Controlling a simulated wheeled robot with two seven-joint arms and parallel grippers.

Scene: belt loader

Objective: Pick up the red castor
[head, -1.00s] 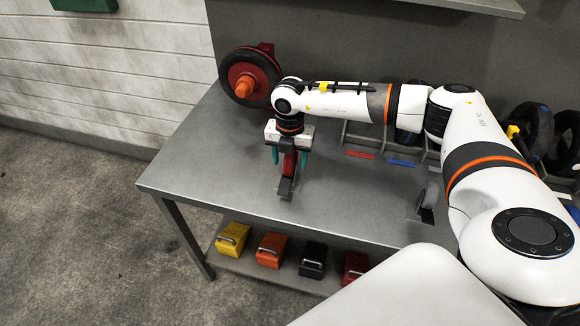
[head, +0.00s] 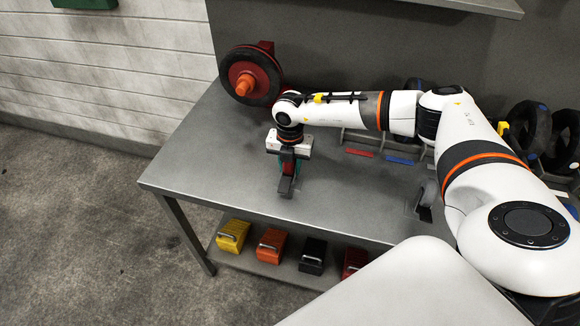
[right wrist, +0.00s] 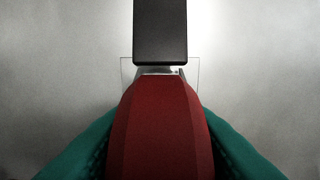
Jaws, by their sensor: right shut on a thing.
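The red castor (right wrist: 160,130) fills the lower middle of the right wrist view, between the two green fingers of my right gripper (right wrist: 160,150). Its dark plate or stem end (right wrist: 160,32) points up in that view. In the head view my right gripper (head: 287,168) points down over the left part of the grey bench and is shut on the castor. Little of the castor's red shows there; its dark lower part (head: 286,187) shows just below the fingers, at or close to the bench top. My left gripper is not in view.
A large black wheel with a red hub (head: 250,78) stands at the bench's back left. Red (head: 359,153) and blue (head: 399,161) strips lie before a rack with dark wheels. A grey castor (head: 427,194) sits right. The bench (head: 215,165) is clear at left; weights (head: 233,236) sit on its lower shelf.

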